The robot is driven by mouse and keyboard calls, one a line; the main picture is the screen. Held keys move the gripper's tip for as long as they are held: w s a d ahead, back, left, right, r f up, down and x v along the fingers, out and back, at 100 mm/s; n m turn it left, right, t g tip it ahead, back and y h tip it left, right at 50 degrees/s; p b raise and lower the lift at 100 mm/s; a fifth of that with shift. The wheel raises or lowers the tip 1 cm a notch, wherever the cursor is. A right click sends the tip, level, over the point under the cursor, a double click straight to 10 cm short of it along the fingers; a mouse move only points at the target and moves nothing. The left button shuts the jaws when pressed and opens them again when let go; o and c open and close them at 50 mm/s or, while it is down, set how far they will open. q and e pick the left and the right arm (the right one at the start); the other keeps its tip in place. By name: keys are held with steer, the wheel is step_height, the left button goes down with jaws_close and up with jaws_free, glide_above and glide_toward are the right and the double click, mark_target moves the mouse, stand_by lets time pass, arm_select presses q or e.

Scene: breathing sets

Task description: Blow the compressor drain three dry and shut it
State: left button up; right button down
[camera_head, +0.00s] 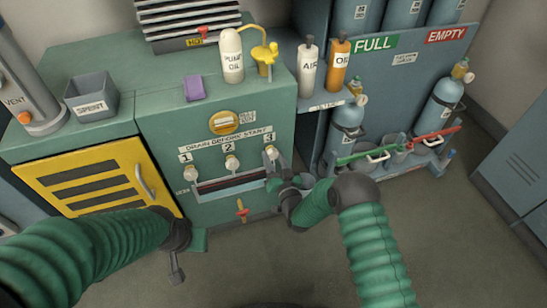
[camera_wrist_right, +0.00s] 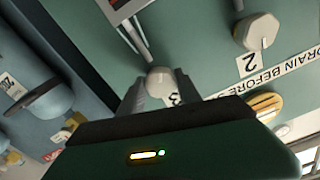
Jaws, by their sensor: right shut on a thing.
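The green compressor cabinet (camera_head: 160,135) carries a row of white drain knobs labelled 1, 2 and 3 under a "DRAIN BEFORE START" strip. Drain knob three (camera_head: 271,152) is at the right end. My right gripper (camera_head: 274,170) reaches up to it from below right. In the right wrist view, knob three (camera_wrist_right: 160,77) sits between the two fingers, which are shut on it. Drain knob two (camera_wrist_right: 256,32) is beside it, untouched. My left gripper (camera_head: 177,272) hangs low in front of the cabinet, apart from the knobs; its jaws are too unclear to read.
A dark slotted trough (camera_head: 230,186) runs below the knobs, with a red-and-yellow handle (camera_head: 241,210) under it. A pump oil bottle (camera_head: 231,55), purple block (camera_head: 194,88) and spent bin (camera_head: 91,97) stand on top. A cylinder rack (camera_head: 405,75) is at the right. The floor in front is clear.

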steer(key=shift+s+a+f, duration=0.1)
steer(key=shift+s+f, duration=0.1)
steer(key=shift+f, duration=0.3)
steer(key=c, duration=1.1)
jaws_free()
steer(key=shift+o, duration=1.3)
steer(key=shift+w, duration=0.1)
steer(key=shift+r, duration=0.2)
steer(key=shift+r, duration=0.1)
steer(key=p+v, duration=0.5)
steer(key=v, duration=1.1)
steer(key=shift+s, duration=0.35)
